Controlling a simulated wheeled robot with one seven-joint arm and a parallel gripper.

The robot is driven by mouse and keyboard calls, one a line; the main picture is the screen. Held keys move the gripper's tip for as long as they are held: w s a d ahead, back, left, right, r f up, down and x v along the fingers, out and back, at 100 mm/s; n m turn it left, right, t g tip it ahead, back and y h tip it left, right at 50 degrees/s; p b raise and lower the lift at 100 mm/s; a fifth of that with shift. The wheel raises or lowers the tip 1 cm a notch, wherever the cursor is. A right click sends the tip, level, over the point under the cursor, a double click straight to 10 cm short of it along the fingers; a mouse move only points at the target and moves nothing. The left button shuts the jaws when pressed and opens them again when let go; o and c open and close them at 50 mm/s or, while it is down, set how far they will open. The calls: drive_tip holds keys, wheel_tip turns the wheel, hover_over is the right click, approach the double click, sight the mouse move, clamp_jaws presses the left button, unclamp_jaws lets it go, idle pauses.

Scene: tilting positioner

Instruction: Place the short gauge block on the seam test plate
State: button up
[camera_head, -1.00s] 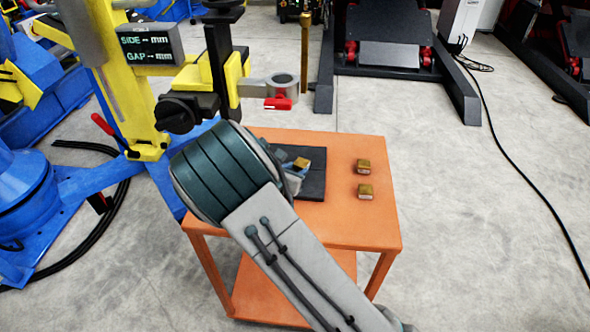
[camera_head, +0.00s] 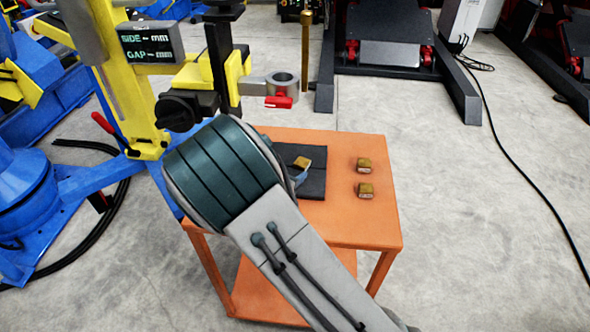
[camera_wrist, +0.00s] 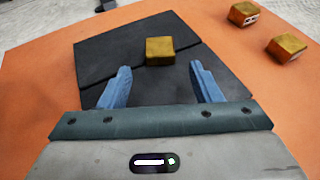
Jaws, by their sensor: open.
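A small brass-coloured block (camera_head: 302,163) rests on the dark seam test plate (camera_head: 313,187), which lies on the orange table. In the wrist view this block (camera_wrist: 160,50) sits flat near the middle of the plate (camera_wrist: 105,50), by the line running across it. I cannot read a label on it. My gripper (camera_wrist: 162,82) is open, its two blue fingers spread wide over the plate. The block lies beyond the fingertips, centred between them and apart from both. In the head view my arm hides most of the gripper and the plate's left part.
Two more brass-coloured blocks, a far one (camera_head: 364,165) and a near one (camera_head: 365,190), stand on the orange table (camera_head: 350,225) right of the plate. A yellow post with a clamp arm and red-handled ring (camera_head: 283,84) stands behind the table.

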drive_tip(key=v, duration=0.8)
drive_tip(key=shift+s, duration=0.15)
drive_tip(key=s+d+r+m+g+h, duration=0.1)
drive_tip(key=s+d+r+m+g, duration=0.2)
drive_tip(key=d+m, duration=0.5)
drive_tip(key=s+d+r+m+g+h, duration=0.15)
drive_tip(key=d+m+g, duration=0.3)
drive_tip(key=d, duration=0.55)
drive_tip(key=s+d+r+m+g+y, duration=0.1)
drive_tip(key=s+d+r+m+y, duration=0.2)
drive_tip(key=s+m, duration=0.5)
drive_tip(key=s+d+r+m+g+y, duration=0.1)
drive_tip(key=s+d+r+m+y, duration=0.3)
drive_tip(key=s+m, duration=0.4)
drive_tip(key=m+y, duration=0.1)
drive_tip(key=m, duration=0.1)
drive_tip(key=shift+r+m, duration=0.15)
drive_tip(key=shift+m, duration=0.2)
